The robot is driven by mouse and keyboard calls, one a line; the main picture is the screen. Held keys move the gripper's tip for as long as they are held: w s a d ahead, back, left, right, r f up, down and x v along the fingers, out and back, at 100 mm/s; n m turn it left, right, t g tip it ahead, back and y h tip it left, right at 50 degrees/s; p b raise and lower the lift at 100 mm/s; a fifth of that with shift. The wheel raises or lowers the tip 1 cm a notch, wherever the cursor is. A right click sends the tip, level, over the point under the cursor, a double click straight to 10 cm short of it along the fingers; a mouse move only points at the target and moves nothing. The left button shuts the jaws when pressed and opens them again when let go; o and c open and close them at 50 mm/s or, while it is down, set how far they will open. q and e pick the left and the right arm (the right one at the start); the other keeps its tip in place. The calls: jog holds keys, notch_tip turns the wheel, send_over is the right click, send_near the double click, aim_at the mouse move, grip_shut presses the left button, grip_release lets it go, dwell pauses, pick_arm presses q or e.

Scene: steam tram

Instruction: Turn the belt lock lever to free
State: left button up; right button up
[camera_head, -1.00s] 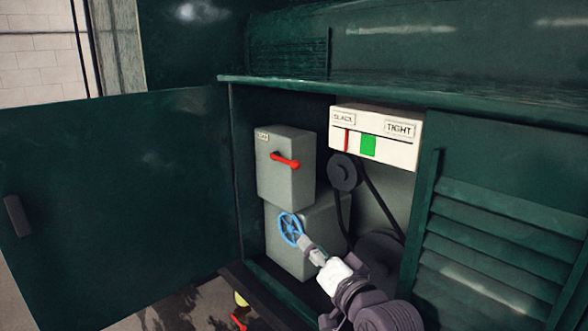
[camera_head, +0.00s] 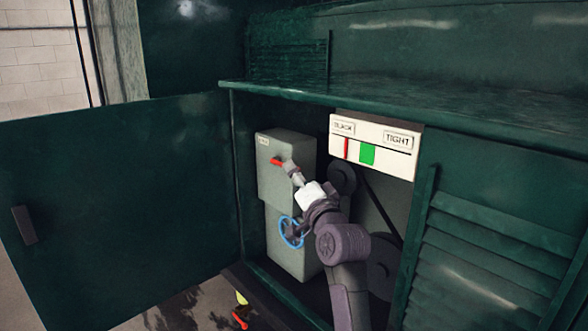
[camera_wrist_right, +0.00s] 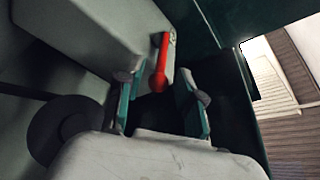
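The red lever (camera_head: 276,161) is on the front of the upper grey box (camera_head: 272,187) inside the open cabinet. It also shows in the right wrist view (camera_wrist_right: 162,65), with its rounded free end pointing towards me. My right gripper (camera_head: 293,171) is at the lever's right end, which it partly hides in the head view. In the right wrist view my right gripper (camera_wrist_right: 160,92) is open, its two fingers on either side of the lever's end, with gaps visible. A small label (camera_head: 263,140) on the box is too small to read. My left gripper is not in view.
A white gauge (camera_head: 375,150) marked SLACK and TIGHT hangs to the right, above a belt and pulleys (camera_head: 341,178). The cabinet door (camera_head: 120,190) stands open at left; a louvred panel (camera_head: 490,240) bounds the right.

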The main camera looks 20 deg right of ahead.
jog(key=shift+w+r, duration=0.1)
jog(key=shift+w, duration=0.45)
grip_shut()
